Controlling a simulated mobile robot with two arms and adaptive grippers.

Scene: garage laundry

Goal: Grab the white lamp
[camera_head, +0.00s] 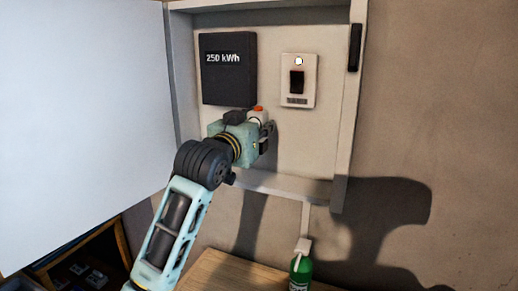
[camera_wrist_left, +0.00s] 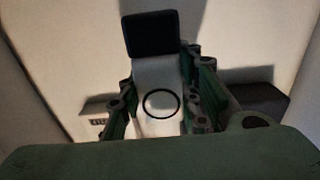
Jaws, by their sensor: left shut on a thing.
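The white lamp (camera_head: 257,116) shows as a small white piece with an orange top, in front of the cabinet's back panel. My left gripper (camera_head: 265,134) is around it, and the gripper body and fingers hide most of it. In the left wrist view a pale body with a black ring (camera_wrist_left: 157,75) lies between the two fingers of my left gripper (camera_wrist_left: 158,95). The gripper is shut on it. A dark block (camera_wrist_left: 152,35) shows at its far end; I cannot tell whether it belongs to the lamp. My right gripper is not in view.
The wall cabinet (camera_head: 343,130) is open, with a large white door (camera_head: 80,110) at left. Inside are a black meter (camera_head: 228,85) reading 250 kWh and a switch plate (camera_head: 298,95). Below are a wooden top (camera_head: 225,275) and a green bottle (camera_head: 300,272).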

